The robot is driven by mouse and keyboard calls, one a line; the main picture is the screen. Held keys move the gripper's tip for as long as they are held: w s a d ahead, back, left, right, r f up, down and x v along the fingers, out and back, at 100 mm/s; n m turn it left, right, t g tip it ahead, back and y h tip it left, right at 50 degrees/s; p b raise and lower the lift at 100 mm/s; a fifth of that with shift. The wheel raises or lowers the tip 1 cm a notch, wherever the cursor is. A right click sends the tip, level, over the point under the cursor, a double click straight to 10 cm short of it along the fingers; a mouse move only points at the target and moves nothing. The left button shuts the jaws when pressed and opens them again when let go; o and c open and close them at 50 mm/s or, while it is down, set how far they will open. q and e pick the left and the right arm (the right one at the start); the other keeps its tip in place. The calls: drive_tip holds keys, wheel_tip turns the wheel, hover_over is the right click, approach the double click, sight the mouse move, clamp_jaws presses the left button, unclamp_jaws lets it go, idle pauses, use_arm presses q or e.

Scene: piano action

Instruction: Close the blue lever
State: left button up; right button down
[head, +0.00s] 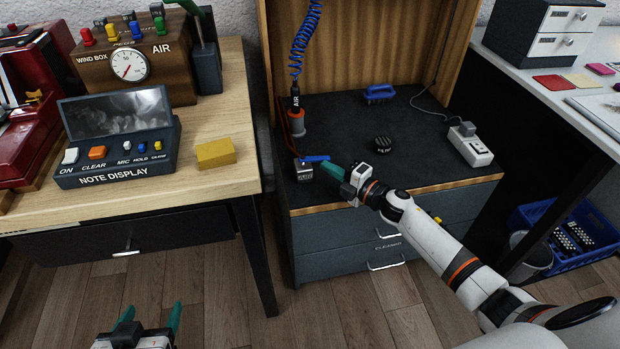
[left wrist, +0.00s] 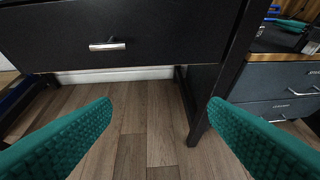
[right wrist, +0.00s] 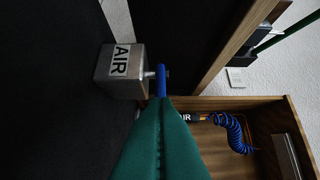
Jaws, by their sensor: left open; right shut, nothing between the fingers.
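A blue lever (head: 316,158) sits on a small metal block (head: 303,172) at the left edge of the black worktop. In the right wrist view, the lever (right wrist: 161,80) shows beside the block marked AIR (right wrist: 118,66). My right gripper (head: 328,169) is shut and empty, with its tips right at the lever; in the right wrist view the tips (right wrist: 167,102) overlap the lever's lower end. I cannot tell whether they touch. My left gripper (head: 150,318) is open and empty, low in front of the wooden desk.
A black round puck (head: 383,143), a blue brush (head: 379,93) and a power strip (head: 470,147) stand on the worktop. A wooden desk (head: 225,125) stands on the left.

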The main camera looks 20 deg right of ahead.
drive_tip(key=shift+w+d+n+g+y, duration=0.2)
drive_tip(key=shift+n+g+y, duration=0.1)
drive_tip(key=shift+y, duration=0.1)
drive_tip(key=shift+w, duration=0.1)
use_arm(q)
drive_tip(key=shift+w+d+r+t+h, duration=0.15)
drive_tip(key=shift+w+r+t, duration=0.3)
drive_tip(key=shift+r, duration=0.15)
drive_tip(key=shift+w+d+r+t+h, duration=0.15)
drive_tip(key=shift+w+r+t, duration=0.2)
drive_tip(key=shift+r+t, duration=0.15)
use_arm(e)
drive_tip(key=shift+w+d, duration=0.2)
drive_tip(key=shift+d, duration=0.05)
use_arm(q)
drive_tip(key=shift+s, duration=0.1)
use_arm(e)
drive_tip(key=shift+s, duration=0.1)
